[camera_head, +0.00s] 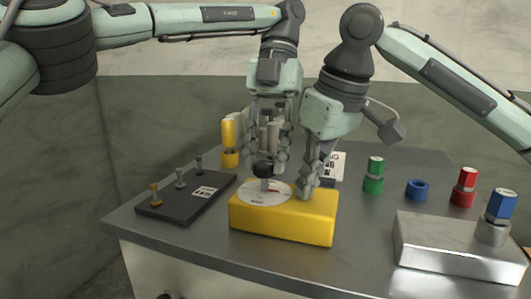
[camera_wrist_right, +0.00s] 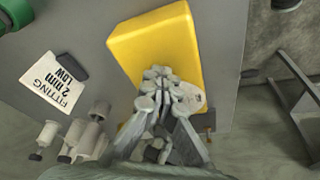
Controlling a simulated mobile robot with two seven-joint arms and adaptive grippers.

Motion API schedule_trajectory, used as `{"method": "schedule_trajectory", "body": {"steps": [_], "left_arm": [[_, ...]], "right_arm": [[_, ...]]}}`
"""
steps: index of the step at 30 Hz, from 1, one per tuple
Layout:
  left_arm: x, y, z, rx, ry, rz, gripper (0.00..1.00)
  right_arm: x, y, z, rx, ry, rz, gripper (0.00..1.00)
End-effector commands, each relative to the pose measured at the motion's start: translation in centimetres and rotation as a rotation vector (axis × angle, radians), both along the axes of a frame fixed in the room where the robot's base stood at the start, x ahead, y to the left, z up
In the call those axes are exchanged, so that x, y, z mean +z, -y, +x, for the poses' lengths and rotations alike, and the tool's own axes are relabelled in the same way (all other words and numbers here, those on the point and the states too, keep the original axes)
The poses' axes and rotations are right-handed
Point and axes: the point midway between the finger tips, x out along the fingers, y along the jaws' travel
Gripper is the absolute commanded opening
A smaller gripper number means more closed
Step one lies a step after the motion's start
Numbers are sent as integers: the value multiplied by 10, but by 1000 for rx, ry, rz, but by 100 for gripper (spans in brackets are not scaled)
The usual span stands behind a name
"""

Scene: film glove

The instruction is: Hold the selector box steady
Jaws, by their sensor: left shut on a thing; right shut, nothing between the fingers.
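The yellow selector box (camera_head: 290,222) stands on the grey table (camera_head: 360,250). It also shows in the right wrist view (camera_wrist_right: 160,40). A white dial disc (camera_head: 257,196) with a red mark lies on its top left, under a black knob (camera_head: 263,168). My left gripper (camera_head: 266,158) points down over the dial, shut on the knob. My right gripper (camera_head: 307,193) is shut and empty, its fingertips at the box top right of the dial; I cannot tell whether they press on it. In the right wrist view, its fingers (camera_wrist_right: 160,78) hide part of the dial.
Left is a black board (camera_head: 180,210) with several pegs; behind, a yellow cylinder (camera_head: 229,140). To the right are a green-topped fitting (camera_head: 374,175), a blue ring (camera_head: 416,190), a red fitting (camera_head: 463,187) and a metal block (camera_head: 445,255) bearing a blue-topped fitting (camera_head: 499,208).

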Motion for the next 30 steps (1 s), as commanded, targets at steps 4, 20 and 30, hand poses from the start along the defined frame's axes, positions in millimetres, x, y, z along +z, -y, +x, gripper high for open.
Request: {"method": "schedule_trajectory", "body": {"steps": [4, 20, 30], "left_arm": [[-1, 2, -2, -4, -4, -3, 2], [-1, 0, 0, 0, -1, -1, 53], [-1, -1, 0, 37, -1, -2, 53]], "right_arm": [[-7, 1, -1, 0, -11, -8, 0], [-7, 1, -1, 1, -11, -9, 0], [-7, 1, -1, 1, -12, -9, 0]]}}
